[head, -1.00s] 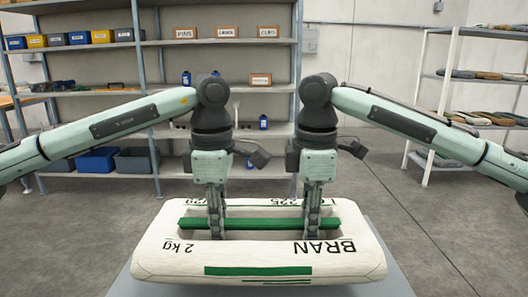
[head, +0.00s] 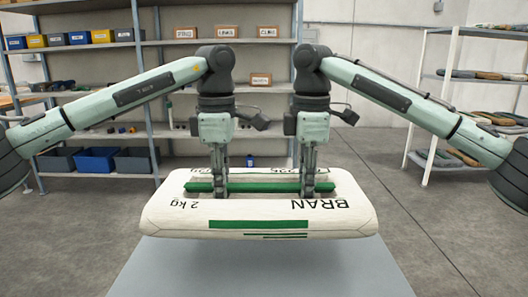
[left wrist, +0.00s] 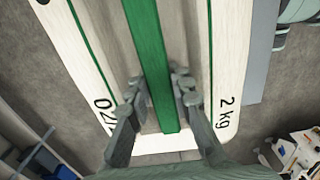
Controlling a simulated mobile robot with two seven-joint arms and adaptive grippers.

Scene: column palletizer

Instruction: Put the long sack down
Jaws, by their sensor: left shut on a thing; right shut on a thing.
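The long sack (head: 262,222) is cream with green stripes and the words BRAN and 2 kg. It is held level, lengthwise across the head view. My left gripper (head: 220,193) and my right gripper (head: 307,193) point down, side by side, shut on the green ridge (head: 262,187) along its top. In the left wrist view the left fingers (left wrist: 158,85) sit on both sides of the green ridge (left wrist: 150,45). A grey table top (head: 262,268) shows in front of and below the sack. I cannot tell how large the gap under the sack is.
A tall shelf unit with blue bins (head: 97,160) and labelled boxes stands behind. A white rack (head: 470,85) with folded sacks stands at the right. The near part of the table top is bare, and grey floor (head: 400,190) is open around it.

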